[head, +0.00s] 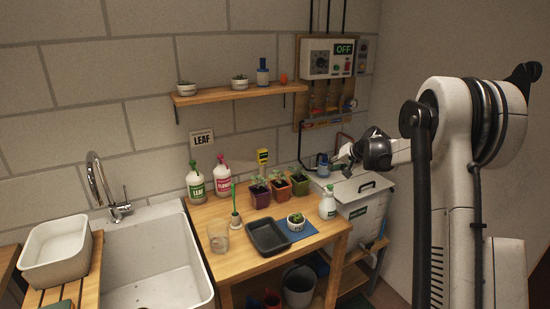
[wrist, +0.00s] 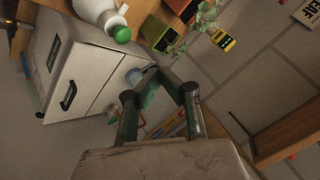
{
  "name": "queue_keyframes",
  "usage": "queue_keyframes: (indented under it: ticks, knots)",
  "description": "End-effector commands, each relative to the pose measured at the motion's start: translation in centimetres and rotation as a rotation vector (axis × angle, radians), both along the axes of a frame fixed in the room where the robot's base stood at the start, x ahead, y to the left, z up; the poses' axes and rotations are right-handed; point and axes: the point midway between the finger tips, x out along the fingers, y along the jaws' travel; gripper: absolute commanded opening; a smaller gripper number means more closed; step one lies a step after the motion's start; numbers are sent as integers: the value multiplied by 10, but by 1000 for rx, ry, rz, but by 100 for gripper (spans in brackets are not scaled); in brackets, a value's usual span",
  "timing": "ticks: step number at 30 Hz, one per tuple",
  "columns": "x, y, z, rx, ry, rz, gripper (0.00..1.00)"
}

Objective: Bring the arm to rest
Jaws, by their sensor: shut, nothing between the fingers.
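My arm stands at the right in the head view. Its white links rise high, and the dark wrist bends down to the left. My gripper (head: 343,161) is in the air above the white lidded box (head: 365,202), near the wall. In the wrist view my gripper (wrist: 160,76) shows green finger links that lean together at the tips. It is shut and holds nothing. The white box (wrist: 75,75) is beside it at the left in that view.
A wooden table (head: 262,264) holds seedling pots (head: 279,191), a dark tray (head: 268,237), a white spray bottle (head: 327,204) and two labelled bottles. A control panel (head: 330,58) and a shelf (head: 235,94) are on the wall. A sink (head: 160,265) is at the left.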

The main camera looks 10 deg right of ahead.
Motion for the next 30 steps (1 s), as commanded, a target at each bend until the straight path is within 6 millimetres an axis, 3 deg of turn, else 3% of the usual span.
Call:
queue_keyframes:
  ticks: [5,11,21,30]
  knots:
    - [-8,11,10,-10,5,8,0]
    - [-43,51,41,-56,25,33,0]
    - [-125,121,86,-147,56,81,0]
    - [-210,172,103,-230,76,123,0]
